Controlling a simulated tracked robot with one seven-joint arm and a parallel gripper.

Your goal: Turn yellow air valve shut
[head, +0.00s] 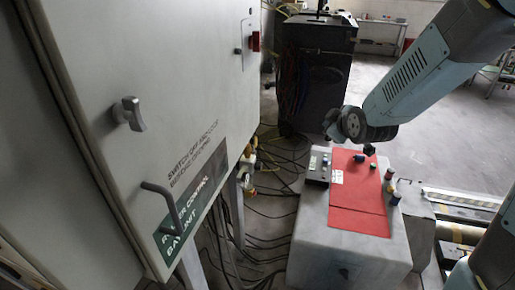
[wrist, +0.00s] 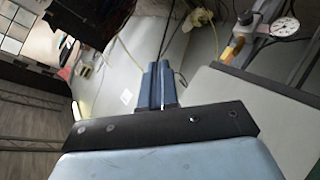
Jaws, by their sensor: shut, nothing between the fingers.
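A yellow-orange piece (wrist: 232,48), which looks like the yellow air valve's handle, shows at the upper right of the wrist view. It sits on metal pipework beside a round white-faced gauge (wrist: 284,27). Its exact turn angle is too small to tell. My gripper (wrist: 160,70) is shut and empty, its two blue-grey fingers side by side. The yellow piece lies to the right of the fingertips and apart from them. In the head view my arm reaches in from the upper right; I cannot clearly make out the fingers or the valve there.
A tall grey control cabinet (head: 150,110) with protruding handles fills the left. A pale block with a red mat (head: 355,205) and several small items stands below my arm. Cables (head: 265,215) trail over the floor between them. Open floor (head: 440,130) lies at the right back.

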